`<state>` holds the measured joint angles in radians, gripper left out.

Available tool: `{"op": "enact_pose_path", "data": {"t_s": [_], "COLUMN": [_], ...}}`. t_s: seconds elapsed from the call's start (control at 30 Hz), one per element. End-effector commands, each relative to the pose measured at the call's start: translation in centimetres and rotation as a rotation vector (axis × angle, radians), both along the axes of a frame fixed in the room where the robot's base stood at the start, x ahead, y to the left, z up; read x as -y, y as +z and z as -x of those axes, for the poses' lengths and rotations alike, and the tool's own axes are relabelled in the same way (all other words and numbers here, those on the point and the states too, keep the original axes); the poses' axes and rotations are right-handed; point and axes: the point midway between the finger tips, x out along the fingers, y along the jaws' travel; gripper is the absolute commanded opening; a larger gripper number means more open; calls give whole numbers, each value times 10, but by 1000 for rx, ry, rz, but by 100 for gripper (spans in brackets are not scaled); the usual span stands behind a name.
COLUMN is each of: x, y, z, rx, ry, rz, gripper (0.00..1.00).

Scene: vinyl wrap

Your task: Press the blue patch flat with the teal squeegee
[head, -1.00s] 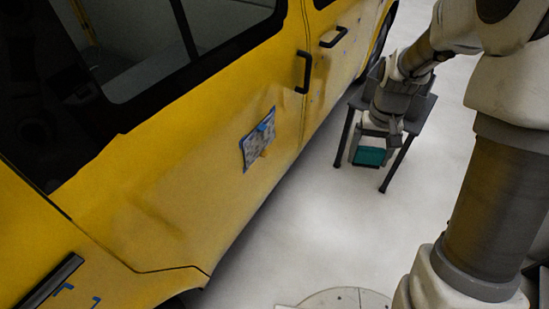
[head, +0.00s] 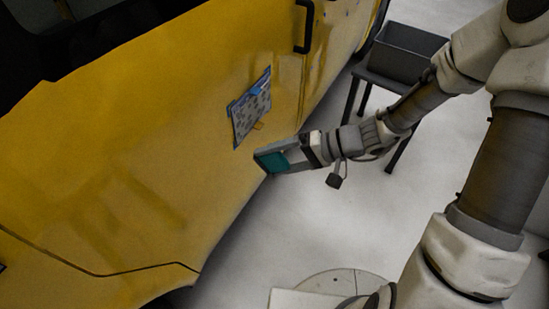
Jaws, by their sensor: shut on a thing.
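The blue patch (head: 250,112) is a small tilted panel on the yellow door, with blue along its edges and a pale, dark-spotted face. A small yellow tab shows at its lower right. My gripper (head: 298,153) is shut on the teal squeegee (head: 272,162), whose teal face shows inside a grey frame. The squeegee is below and slightly right of the patch, apart from it in the picture. Its distance from the door surface is hard to tell. The fingertips are partly hidden by the squeegee.
The yellow vehicle door (head: 150,150) fills the left, with a black handle (head: 304,27) above right of the patch. A dark stand with a grey bin (head: 408,52) stands behind my arm. Pale floor (head: 270,235) lies open below the door.

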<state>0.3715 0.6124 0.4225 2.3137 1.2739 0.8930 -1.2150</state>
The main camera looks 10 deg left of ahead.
Motion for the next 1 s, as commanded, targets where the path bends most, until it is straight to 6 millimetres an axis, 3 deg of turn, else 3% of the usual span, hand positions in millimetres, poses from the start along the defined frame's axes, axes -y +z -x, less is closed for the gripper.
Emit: {"op": "enact_pose_path", "data": {"t_s": [0.03, 0.17, 0.33, 0.63, 1.0], "x": [-7, -17, -14, -14, -50], "y": [-18, -20, -21, -19, -19], "z": [-6, -27, -50, -65, -78], "rx": [-12, 5, 50, 88, 86], "ry": [-48, -191, -348, -435, -433], "rz": [-100, -298, -435, -490, -489], "gripper": [43, 43, 43, 43, 43]}}
